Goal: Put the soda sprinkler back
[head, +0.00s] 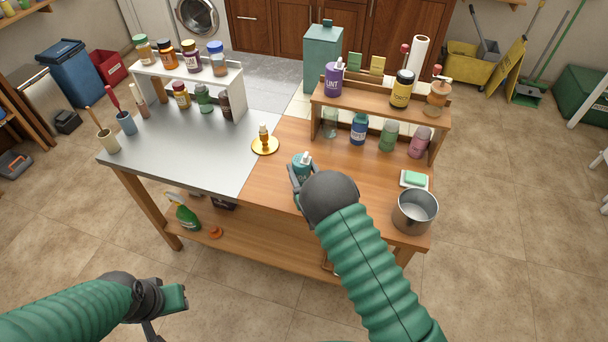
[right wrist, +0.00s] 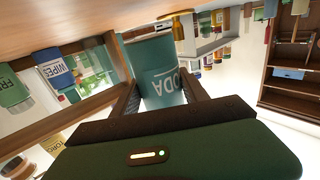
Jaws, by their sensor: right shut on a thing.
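The soda sprinkler (head: 302,165) is a teal container with a light top. It stands upright over the wooden part of the table, and in the right wrist view its "SODA" label (right wrist: 165,80) appears upside down. My right gripper (head: 300,178) is shut on it, with a finger on each side. I cannot tell whether its base touches the tabletop. The two-level wooden shelf (head: 375,108) stands behind it, with a gap on top between the purple LINT bottle (head: 333,80) and the yellow-labelled jar (head: 402,90). My left gripper (head: 165,312) hangs off the table at lower left; its jaws are unclear.
A gold dish (head: 265,147) with a small amber bottle is left of the sprinkler. A metal pot (head: 414,212) and green soap on a dish (head: 414,180) are at right. Several bottles fill the lower shelf level. A white rack (head: 238,90) stands at left. The grey tabletop is mostly clear.

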